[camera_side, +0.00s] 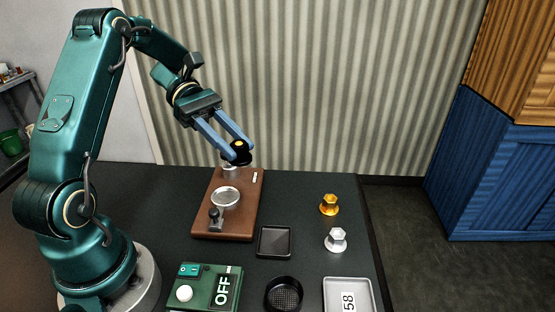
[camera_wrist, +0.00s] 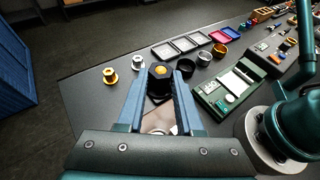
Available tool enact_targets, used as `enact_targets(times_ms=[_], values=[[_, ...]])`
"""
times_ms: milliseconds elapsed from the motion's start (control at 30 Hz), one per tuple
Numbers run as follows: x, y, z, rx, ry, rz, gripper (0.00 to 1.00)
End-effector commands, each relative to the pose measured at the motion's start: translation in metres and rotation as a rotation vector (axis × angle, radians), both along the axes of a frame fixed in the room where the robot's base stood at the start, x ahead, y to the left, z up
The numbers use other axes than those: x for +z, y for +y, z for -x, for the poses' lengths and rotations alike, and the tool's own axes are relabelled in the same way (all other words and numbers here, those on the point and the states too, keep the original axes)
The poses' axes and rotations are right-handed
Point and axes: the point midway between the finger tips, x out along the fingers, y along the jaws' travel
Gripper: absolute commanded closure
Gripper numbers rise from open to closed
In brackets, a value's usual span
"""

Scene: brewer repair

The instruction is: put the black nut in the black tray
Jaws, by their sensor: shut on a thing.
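My gripper (camera_side: 237,152) is shut on the black nut (camera_side: 241,146), which has a gold-coloured centre. It holds the nut raised above the far end of the brown wooden board. The nut (camera_wrist: 160,80) also shows between the blue fingers in the wrist view. The black tray (camera_side: 275,242) is a small, shallow square tray on the dark table, just right of the board's near end. It looks empty in the side view. The nut is well apart from the tray, up and to its left in the side view.
The brown board (camera_side: 246,222) carries round metal parts. A gold nut (camera_side: 329,205) and a silver nut (camera_side: 336,241) stand right of the tray. Nearer are a green OFF box (camera_side: 205,290), a round black basket (camera_side: 284,293) and a grey tray (camera_side: 364,296).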

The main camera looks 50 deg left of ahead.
Motion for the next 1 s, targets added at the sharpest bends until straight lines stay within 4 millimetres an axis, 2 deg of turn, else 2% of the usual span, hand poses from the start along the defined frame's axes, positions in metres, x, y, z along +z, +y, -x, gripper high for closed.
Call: enact_targets(times_ms=[100,233,333,700,833,1000], values=[[-0.007,0.015,0.020,-0.087,0.001,0.002,1.00],[-0.012,0.014,0.028,-0.129,0.002,0.003,1.00],[-0.021,-0.001,0.025,-0.138,0.003,0.005,1.00],[-0.068,-0.075,0.005,-0.136,0.005,0.003,1.00],[-0.077,-0.089,-0.001,-0.133,0.001,0.002,1.00],[-0.086,-0.093,-0.002,-0.129,0.003,0.001,1.00]])
